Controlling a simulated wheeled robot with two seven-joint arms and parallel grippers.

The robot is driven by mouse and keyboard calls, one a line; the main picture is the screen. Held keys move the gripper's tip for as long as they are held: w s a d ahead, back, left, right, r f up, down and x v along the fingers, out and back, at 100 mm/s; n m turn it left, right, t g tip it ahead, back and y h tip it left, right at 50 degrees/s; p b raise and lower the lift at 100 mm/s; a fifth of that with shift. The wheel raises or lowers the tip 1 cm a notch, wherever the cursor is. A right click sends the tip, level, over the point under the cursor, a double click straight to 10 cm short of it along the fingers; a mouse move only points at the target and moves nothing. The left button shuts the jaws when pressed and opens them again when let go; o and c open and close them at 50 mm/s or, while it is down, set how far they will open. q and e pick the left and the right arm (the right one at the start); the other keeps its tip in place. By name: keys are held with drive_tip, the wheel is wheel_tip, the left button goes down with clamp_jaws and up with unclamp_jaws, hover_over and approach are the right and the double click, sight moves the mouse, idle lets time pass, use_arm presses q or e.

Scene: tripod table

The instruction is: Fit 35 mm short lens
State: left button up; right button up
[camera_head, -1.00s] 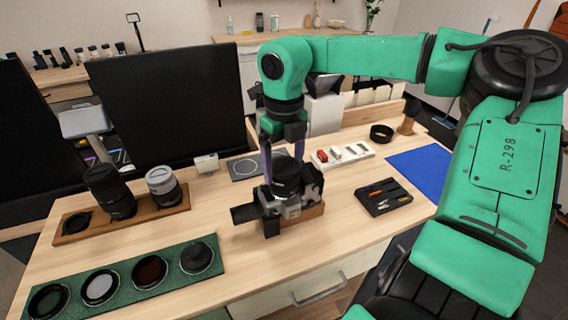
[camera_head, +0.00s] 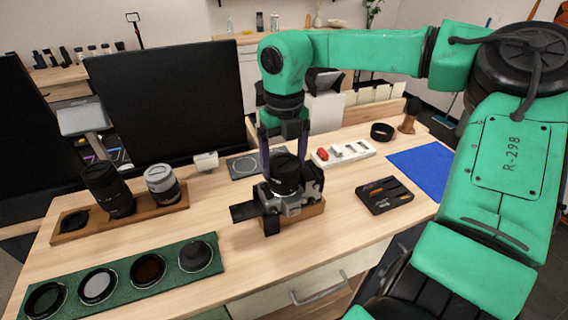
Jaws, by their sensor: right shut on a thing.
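The camera body (camera_head: 293,207), grey and black, sits on a small wooden block (camera_head: 303,217) on the table. A short black lens (camera_head: 286,172) stands upright at the top of the camera; whether it is seated cannot be told. My right gripper (camera_head: 285,160) points down and is shut on the short lens, its fingers on either side. A tall black lens (camera_head: 117,199) and a grey-white lens (camera_head: 162,186) stand on a wooden rack (camera_head: 150,208) at the left. My left gripper is not in view.
A green mat (camera_head: 124,277) with several round filters lies front left. A black tray (camera_head: 385,194), a white tray (camera_head: 343,153), a black ring (camera_head: 381,132) and a blue cloth (camera_head: 424,170) lie to the right. A dark screen (camera_head: 165,105) stands behind.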

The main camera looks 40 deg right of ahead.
drive_tip(key=shift+s+f, duration=0.1)
drive_tip(key=shift+f, duration=0.05)
drive_tip(key=shift+f+m+b, duration=0.1)
drive_tip(key=shift+m+b, duration=0.2)
drive_tip(key=shift+m, duration=1)
